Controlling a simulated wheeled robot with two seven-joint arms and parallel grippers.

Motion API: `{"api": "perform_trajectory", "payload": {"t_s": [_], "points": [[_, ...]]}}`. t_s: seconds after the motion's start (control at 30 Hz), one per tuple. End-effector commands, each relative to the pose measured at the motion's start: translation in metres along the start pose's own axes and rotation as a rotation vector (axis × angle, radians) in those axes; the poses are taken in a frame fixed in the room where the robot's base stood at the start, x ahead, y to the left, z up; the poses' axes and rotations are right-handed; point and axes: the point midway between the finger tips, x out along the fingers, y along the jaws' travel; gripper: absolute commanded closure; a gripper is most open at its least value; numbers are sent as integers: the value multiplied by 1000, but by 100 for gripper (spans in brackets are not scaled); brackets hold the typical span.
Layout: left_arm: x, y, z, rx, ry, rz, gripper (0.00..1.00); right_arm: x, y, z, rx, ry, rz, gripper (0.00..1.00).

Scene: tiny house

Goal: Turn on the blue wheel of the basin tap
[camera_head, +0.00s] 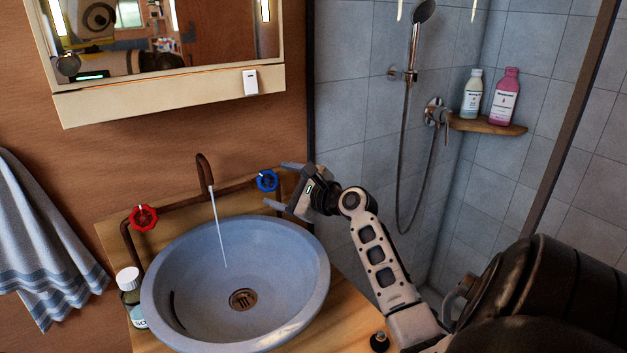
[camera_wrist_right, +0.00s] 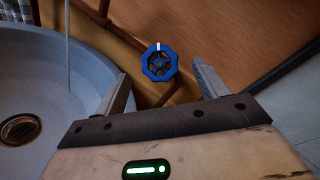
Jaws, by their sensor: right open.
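The blue wheel (camera_head: 267,180) sits on the right end of the basin tap's pipe, above the basin's right rim. In the right wrist view the blue wheel (camera_wrist_right: 160,62) shows face-on, with a white mark at its top edge. My right gripper (camera_head: 282,185) is open beside the wheel, its fingers pointing towards it. In the wrist view the wheel lies ahead of the gap between the fingertips (camera_wrist_right: 163,75); I cannot tell if they touch it. The copper tap spout (camera_head: 204,172) pours a thin stream of water into the basin. My left gripper is not in view.
The red wheel (camera_head: 143,217) is on the pipe's left end. The grey-blue basin (camera_head: 190,255) stands on a wooden counter (camera_head: 115,237), with a small bottle (camera_head: 130,297) at its left. A mirror cabinet (camera_head: 165,95) hangs above, a towel (camera_head: 40,245) at left, a tiled shower at right.

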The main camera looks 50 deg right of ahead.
Motion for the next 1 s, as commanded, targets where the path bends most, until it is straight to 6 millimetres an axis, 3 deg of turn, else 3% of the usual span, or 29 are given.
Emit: {"api": "perform_trajectory", "payload": {"t_s": [0.2, 0.4, 0.6, 1.0], "points": [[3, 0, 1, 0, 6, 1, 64, -55, 2, -1, -2, 2, 1, 28], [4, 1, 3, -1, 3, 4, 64, -92, 1, -1, -1, 1, 1, 28], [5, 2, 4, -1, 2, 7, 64, -107, 0, 0, 0, 0, 1, 28], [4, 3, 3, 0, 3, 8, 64, -109, 0, 1, 0, -1, 0, 28]]}}
